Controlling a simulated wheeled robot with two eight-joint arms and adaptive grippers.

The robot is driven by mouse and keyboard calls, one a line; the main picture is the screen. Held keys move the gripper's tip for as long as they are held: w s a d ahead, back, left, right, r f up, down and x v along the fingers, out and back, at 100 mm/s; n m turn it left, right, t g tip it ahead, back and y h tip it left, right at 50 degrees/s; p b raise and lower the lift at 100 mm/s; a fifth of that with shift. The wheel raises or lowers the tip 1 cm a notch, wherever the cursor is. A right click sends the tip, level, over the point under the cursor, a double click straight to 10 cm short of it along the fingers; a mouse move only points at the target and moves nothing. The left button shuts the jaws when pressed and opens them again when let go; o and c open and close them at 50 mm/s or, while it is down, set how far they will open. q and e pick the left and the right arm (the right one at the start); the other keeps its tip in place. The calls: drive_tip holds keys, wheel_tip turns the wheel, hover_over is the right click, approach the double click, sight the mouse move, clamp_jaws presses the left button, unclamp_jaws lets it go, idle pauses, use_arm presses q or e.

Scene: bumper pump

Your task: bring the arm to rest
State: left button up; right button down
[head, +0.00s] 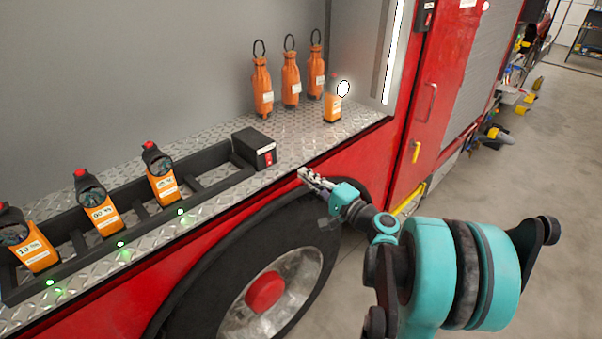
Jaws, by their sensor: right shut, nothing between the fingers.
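My right arm comes in from the lower right in the head view. Its gripper (314,178) is shut and empty. It hangs in front of the truck's compartment edge, above the black wheel (255,270), and appears apart from everything. My left gripper is out of view.
A black rack (210,190) on the diamond-plate shelf (290,145) holds several orange devices (163,187). A black box (254,148) with a red switch sits at its right end. Orange bottles (291,80) and a small orange device (332,107) stand behind. Open floor (530,170) lies right.

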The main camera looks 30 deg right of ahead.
idle(0.3)
drive_tip(key=s+a+f+n+g+y+b, duration=0.1)
drive_tip(key=s+a+f+n+g+b, duration=0.15)
drive_tip(key=a+f, duration=0.45)
drive_tip(key=s+a+f+n+g+b, duration=0.2)
drive_tip(key=a+f+n+g+b, duration=0.25)
drive_tip(key=a, duration=0.45)
drive_tip(key=s+a+f+n+g+h+b, duration=0.1)
drive_tip(key=s+f+n+g+h+b, duration=0.1)
drive_tip(key=s+f, duration=0.4)
drive_tip(key=s+a+f+n+g+h+b, duration=0.1)
drive_tip(key=s+f+n+g+h+b, duration=0.1)
drive_tip(key=s+f+n, duration=0.4)
drive_tip(key=s+f+h+b, duration=0.1)
drive_tip(key=s+b, duration=0.1)
drive_tip(key=s, duration=0.1)
drive_tip(key=shift+s+a+h, duration=0.25)
drive_tip(key=shift+s+h, duration=0.05)
drive_tip(key=shift+s, duration=0.1)
